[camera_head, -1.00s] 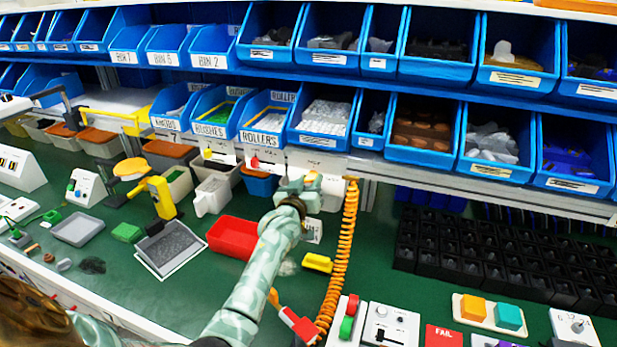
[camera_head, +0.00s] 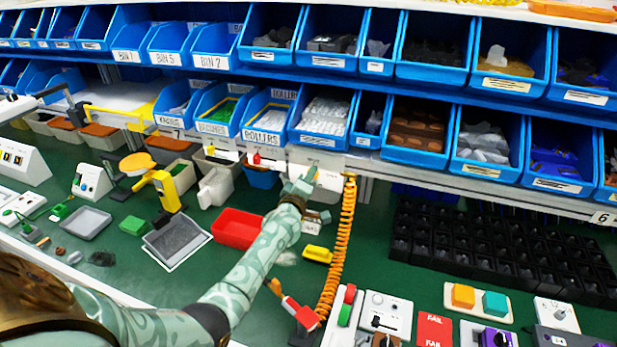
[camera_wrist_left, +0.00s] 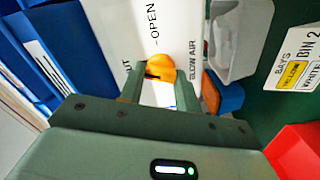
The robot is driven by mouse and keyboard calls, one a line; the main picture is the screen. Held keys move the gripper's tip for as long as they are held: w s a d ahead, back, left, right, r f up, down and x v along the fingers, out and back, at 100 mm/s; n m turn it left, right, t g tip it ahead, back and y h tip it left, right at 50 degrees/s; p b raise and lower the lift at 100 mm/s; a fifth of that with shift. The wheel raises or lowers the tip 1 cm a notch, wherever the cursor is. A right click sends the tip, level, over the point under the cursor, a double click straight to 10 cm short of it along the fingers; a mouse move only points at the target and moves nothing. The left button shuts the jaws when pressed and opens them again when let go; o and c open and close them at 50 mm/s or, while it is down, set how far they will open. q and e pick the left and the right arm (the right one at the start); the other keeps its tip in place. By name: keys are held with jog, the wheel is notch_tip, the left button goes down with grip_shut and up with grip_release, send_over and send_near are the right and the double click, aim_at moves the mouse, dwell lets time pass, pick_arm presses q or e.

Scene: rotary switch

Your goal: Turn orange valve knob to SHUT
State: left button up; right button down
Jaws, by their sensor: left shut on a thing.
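The orange valve knob (camera_wrist_left: 160,66) sits on a white panel (camera_wrist_left: 188,22) in the left wrist view. The panel reads OPEN above the knob, BLOW AIR to the right, and a partly hidden word ending in UT to the left. My left gripper (camera_wrist_left: 159,78) is shut on the knob, one finger on each side. A dark mark shows at the knob's lower left; its exact pointing is hard to tell. In the head view my left gripper (camera_head: 298,185) reaches the white panel (camera_head: 328,180) under the bins, and hides the knob. My right gripper is not in view.
Blue bins (camera_head: 322,118) fill the shelves above the panel. A red tray (camera_head: 237,228) lies left of my forearm. A coiled orange hose (camera_head: 343,235) hangs just right of it. A yellow block (camera_head: 318,254) lies on the green bench near the hose.

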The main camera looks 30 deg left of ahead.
pick_arm(q)
jog(key=shift+f+n, duration=0.1)
jog(key=shift+n, duration=2.1)
jog(key=o, duration=1)
jog(key=shift+s, duration=0.1)
jog(key=p+v, duration=0.3)
jog(key=v, duration=1.3)
jog(key=shift+s+a+p, duration=0.1)
jog(key=shift+s+p, duration=0.05)
jog(key=shift+p, duration=0.2)
jog(key=shift+f, duration=0.1)
